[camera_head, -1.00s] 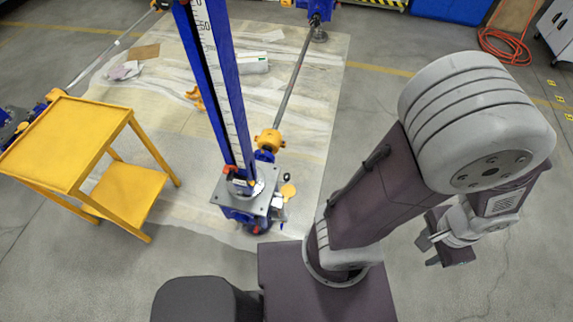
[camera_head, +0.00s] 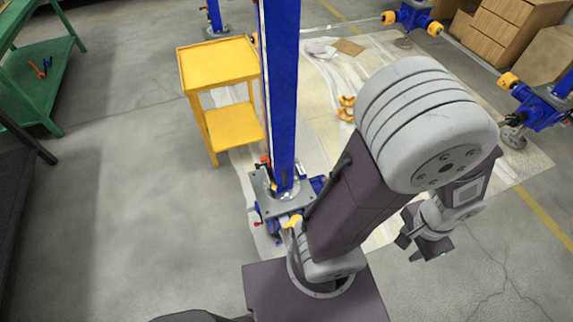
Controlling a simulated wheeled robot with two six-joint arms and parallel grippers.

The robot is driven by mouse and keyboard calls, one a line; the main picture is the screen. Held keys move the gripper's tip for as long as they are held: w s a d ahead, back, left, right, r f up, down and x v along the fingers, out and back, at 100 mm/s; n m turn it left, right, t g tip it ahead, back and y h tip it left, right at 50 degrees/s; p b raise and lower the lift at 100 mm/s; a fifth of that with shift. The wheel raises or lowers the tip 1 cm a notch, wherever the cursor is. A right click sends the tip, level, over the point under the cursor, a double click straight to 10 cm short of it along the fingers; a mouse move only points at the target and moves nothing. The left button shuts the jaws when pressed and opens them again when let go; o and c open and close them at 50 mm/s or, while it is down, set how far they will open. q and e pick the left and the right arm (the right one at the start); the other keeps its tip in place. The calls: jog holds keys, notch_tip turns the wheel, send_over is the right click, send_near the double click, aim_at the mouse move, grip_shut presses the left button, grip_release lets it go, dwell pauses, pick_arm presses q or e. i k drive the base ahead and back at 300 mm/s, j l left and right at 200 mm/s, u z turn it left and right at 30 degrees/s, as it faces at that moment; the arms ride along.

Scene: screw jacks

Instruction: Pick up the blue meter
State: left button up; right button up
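I cannot make out a separate blue meter. A tall blue column (camera_head: 281,95) stands upright on a grey plate at the base of a screw jack (camera_head: 283,190), in front of me. On the green bench (camera_head: 58,62) at the upper left lie small red and blue items (camera_head: 41,68), too small to identify. My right gripper (camera_head: 421,245) hangs empty over the floor at the right, its fingers apart, away from the jack. My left gripper is not in view.
A yellow two-shelf trolley (camera_head: 218,62) with a bare top stands left of the column. More blue jacks (camera_head: 413,17) with rods stand at the back right, near wooden cabinets (camera_head: 515,25). The floor (camera_head: 150,190) at the left is open.

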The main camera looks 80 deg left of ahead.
aim_at(301, 171)
jog(key=i+u, duration=0.45)
jog(key=i, duration=0.3)
jog(key=i+l+u, duration=0.15)
jog(key=i+u, duration=0.3)
jog(key=i, duration=0.35)
jog(key=i+j+z, duration=0.1)
jog(key=z, duration=0.4)
jog(key=i+j+z, duration=0.15)
jog(key=z, duration=0.35)
jog(key=i+j+z, duration=0.1)
jog(key=j+z, duration=0.15)
jog(key=z, duration=0.25)
jog(key=j+z, duration=0.15)
jog(key=z, duration=0.5)
jog(key=k+j+z, duration=0.1)
jog(key=z, duration=0.6)
jog(key=k+j+z, duration=0.1)
jog(key=z, duration=0.55)
jog(key=k+j+z, duration=0.1)
jog(key=z, duration=0.55)
jog(key=k+z, duration=0.15)
jog(key=z, duration=0.55)
jog(key=k+l+z, duration=0.1)
jog(key=z, duration=0.55)
jog(key=l+z, duration=0.15)
jog(key=z, duration=0.5)
jog(key=k+l+z, duration=0.1)
jog(key=z, duration=0.55)
jog(key=l, duration=0.1)
